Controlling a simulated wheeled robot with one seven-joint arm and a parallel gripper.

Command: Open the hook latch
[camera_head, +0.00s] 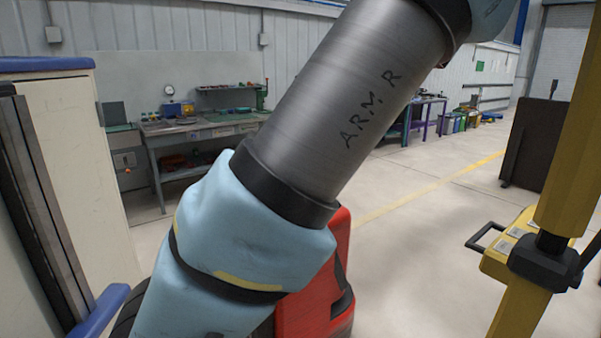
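My gripper is not in view. My own arm crosses the middle of the picture from the lower left to the top right and leaves the frame at the top. I cannot make out a hook latch for certain. At the right, a yellow post (574,150) carries a black block-shaped fitting (545,262). Beside it is a yellow box (505,250) with a black loop handle (484,236) sticking out to the left. I cannot tell whether either of these is the latch.
A cream cabinet (85,160) with a blue top edge and a dark vertical rail (42,195) stands close at the left. A workbench (200,128) stands against the back wall. A dark panel (533,150) stands at the right. The floor (420,225) between is clear.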

